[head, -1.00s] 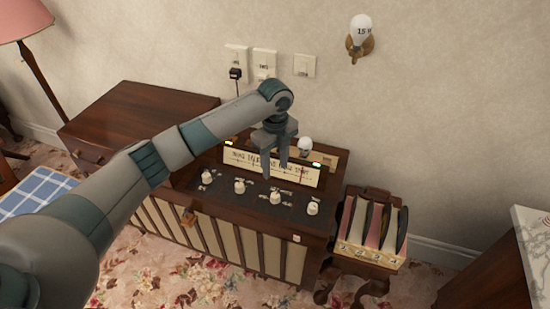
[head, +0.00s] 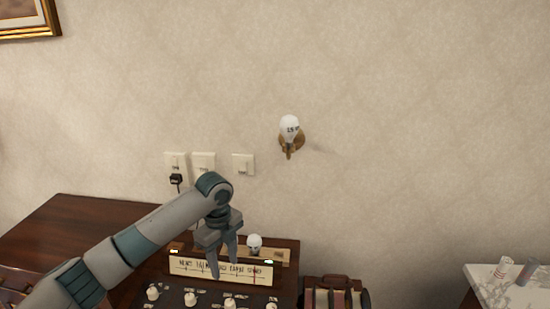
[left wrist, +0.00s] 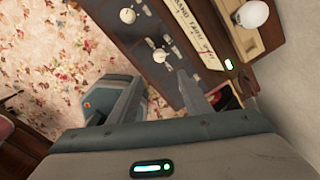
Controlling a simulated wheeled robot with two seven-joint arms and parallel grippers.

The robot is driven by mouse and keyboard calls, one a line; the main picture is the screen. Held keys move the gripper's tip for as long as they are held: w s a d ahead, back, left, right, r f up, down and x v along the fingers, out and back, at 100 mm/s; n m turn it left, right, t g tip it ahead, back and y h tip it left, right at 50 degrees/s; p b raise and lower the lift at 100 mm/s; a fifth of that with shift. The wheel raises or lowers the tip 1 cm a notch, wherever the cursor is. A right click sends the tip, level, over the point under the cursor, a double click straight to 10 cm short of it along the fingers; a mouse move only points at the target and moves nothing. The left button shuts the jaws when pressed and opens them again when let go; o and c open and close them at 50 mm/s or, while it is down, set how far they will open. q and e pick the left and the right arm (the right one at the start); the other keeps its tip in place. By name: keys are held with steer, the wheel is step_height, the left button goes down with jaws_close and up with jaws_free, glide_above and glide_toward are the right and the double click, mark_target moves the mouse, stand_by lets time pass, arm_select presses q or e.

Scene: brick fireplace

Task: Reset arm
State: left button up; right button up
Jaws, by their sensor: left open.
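My left arm comes in from the left in the head view. My left gripper (head: 226,268) points down in front of the lit dial panel (head: 190,268) of a wooden radio console. Its jaws are apart and nothing is between them. In the left wrist view the two fingers (left wrist: 160,108) show apart, with the console's knobs and dial beyond them. Whether a fingertip touches the console I cannot tell. My right gripper is not in view.
A white bulb (head: 254,243) stands on the console behind the dial. A wall bulb (head: 289,127) sits in a brass holder. Switch plates (head: 243,164) and a black plug (head: 176,180) are on the wall. A record rack (head: 336,296) stands right of the console. A marble-topped table (head: 492,284) is at far right.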

arm_select(q)
steer(key=s+d+f+n+t+h, duration=0.1)
steer(key=s+d+f+n+h, duration=0.1)
steer(key=s+d+f+n, duration=0.45)
steer(key=s+d+f+n+t+h, duration=0.1)
steer(key=s+d+f+n, duration=0.15)
steer(key=s+f, duration=0.75)
steer(key=s+a+n+t+y, duration=0.1)
steer(key=s+a+n, duration=0.55)
steer(key=s, duration=0.55)
steer(key=s+a+n+t+y, duration=0.1)
steer(key=s+a+n+y, duration=0.1)
steer(key=s+a+n, duration=0.75)
steer(key=s+d+f+m+g, duration=0.1)
steer(key=d+f, duration=0.1)
steer(key=f, duration=1.1)
steer(key=d+f+m, duration=0.2)
steer(key=f, duration=1)
steer(key=s+a+f, duration=0.1)
steer(key=s+f, duration=1.4)
steer(key=f, duration=0.4)
steer(key=shift+s+a+f, duration=0.15)
steer(key=shift+a+f, duration=0.1)
steer(key=shift+f, duration=0.15)
